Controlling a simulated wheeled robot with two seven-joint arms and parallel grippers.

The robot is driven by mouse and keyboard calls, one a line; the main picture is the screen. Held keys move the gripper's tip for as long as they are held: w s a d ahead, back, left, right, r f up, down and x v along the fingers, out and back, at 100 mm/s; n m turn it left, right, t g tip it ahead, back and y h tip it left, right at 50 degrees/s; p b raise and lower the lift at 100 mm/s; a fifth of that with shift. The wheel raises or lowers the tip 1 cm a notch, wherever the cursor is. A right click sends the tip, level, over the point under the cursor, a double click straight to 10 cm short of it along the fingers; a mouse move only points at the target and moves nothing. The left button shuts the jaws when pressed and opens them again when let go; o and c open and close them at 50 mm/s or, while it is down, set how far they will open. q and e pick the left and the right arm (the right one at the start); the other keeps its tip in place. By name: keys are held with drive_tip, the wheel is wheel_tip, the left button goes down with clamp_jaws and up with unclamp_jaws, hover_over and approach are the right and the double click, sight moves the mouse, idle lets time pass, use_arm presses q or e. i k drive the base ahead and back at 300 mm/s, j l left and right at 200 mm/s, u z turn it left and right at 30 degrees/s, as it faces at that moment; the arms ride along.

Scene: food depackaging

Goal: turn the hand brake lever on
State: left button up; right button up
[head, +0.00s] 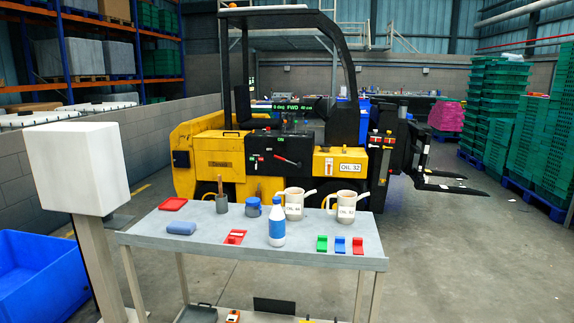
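A yellow and black forklift (217,152) stands behind the table. On its black side panel is a lever with a red handle (287,160), which looks like the hand brake lever. The handle lies tilted, its left end higher than its right. Small green and red knobs (256,158) sit to its left on the same panel. Any marking of the lever's on or off position is too small to read. Neither of my grippers shows in the head view.
A grey table (205,255) stands in front of the forklift, holding a blue-and-white bottle (277,228), labelled jugs (346,207) and small coloured items. A white box on a post (78,168) and a blue bin (38,270) are at left. Floor (450,250) is clear at right.

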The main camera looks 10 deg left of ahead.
sight(299, 164)
drive_tip(key=i+l+z, duration=1.15)
drive_tip(key=i, duration=0.65)
drive_tip(key=i+l, duration=0.2)
drive_tip(key=i, duration=0.55)
drive_tip(key=i+j+u, duration=0.2)
drive_tip(key=i+u, duration=0.15)
drive_tip(key=i, duration=0.3)
drive_tip(key=i+u, duration=0.35)
drive_tip(key=i, duration=0.25)
drive_tip(key=i+l+u, duration=0.2)
drive_tip(key=i+u, duration=0.2)
drive_tip(key=i, duration=0.25)
drive_tip(key=i+u, duration=0.25)
drive_tip(key=i, duration=0.35)
drive_tip(key=i+l+u, duration=0.1)
drive_tip(key=i+u, duration=0.15)
drive_tip(key=i, duration=0.4)
drive_tip(key=i+l+u, duration=0.25)
drive_tip(key=i, duration=0.35)
drive_tip(key=i+j, duration=0.25)
drive_tip(key=i, duration=0.25)
drive_tip(key=i+j, duration=0.25)
drive_tip(key=i, duration=0.25)
drive_tip(key=i+j, duration=0.25)
drive_tip(key=i, duration=0.25)
